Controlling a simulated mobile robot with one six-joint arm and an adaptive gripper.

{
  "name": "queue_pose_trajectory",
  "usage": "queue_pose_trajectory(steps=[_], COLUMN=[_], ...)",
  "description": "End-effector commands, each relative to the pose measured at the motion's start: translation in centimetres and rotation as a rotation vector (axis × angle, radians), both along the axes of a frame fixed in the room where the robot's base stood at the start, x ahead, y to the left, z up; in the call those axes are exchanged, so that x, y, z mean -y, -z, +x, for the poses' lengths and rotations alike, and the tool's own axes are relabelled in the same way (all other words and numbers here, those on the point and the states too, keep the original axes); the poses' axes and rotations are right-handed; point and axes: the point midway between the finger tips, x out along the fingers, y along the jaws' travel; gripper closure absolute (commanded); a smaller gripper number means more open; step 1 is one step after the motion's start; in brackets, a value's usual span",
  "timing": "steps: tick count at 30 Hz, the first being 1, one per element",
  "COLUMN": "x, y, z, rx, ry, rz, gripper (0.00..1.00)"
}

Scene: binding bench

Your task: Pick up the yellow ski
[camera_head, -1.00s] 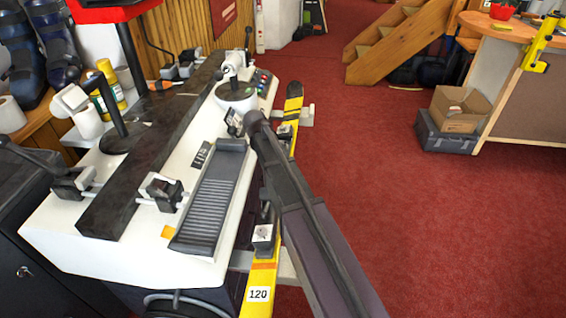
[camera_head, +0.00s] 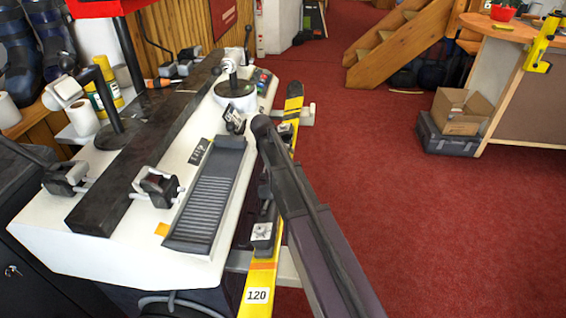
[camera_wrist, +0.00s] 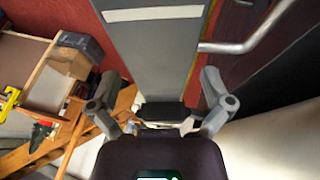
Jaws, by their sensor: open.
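The yellow ski (camera_head: 261,276) lies lengthwise along the right side of the white bench (camera_head: 90,255) in the head view. Its near end bears a white "120" label, and its black-marked far end shows beyond my arm. Pale supports stick out beneath it, and black bindings sit on top. My dark arm crosses in front of its middle and hides that stretch. My gripper (camera_wrist: 161,82) shows in the wrist view, its two grey fingers spread wide and nothing between them. The gripper cannot be made out in the head view.
Clamps, a black rail (camera_head: 150,150) and a ribbed grey pad (camera_head: 207,190) cover the bench top. An open cardboard box (camera_head: 460,110) on a grey case stands by the counter (camera_head: 535,110) at right. Red carpet (camera_head: 400,210) right of the ski is clear.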

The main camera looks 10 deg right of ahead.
Motion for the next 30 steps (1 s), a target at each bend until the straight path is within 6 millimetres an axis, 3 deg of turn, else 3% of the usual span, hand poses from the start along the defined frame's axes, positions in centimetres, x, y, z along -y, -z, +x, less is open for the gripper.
queue_pose_trajectory(steps=[14,23,30], x=[-0.01,-0.02,0.01], y=[-0.04,-0.04,-0.08], z=[-0.01,-0.01,0.02], rx=[0.0,0.0,0.0], ry=[0.0,0.0,-0.001], rz=[0.0,0.0,-0.001], gripper=[0.0,0.89,0.9])
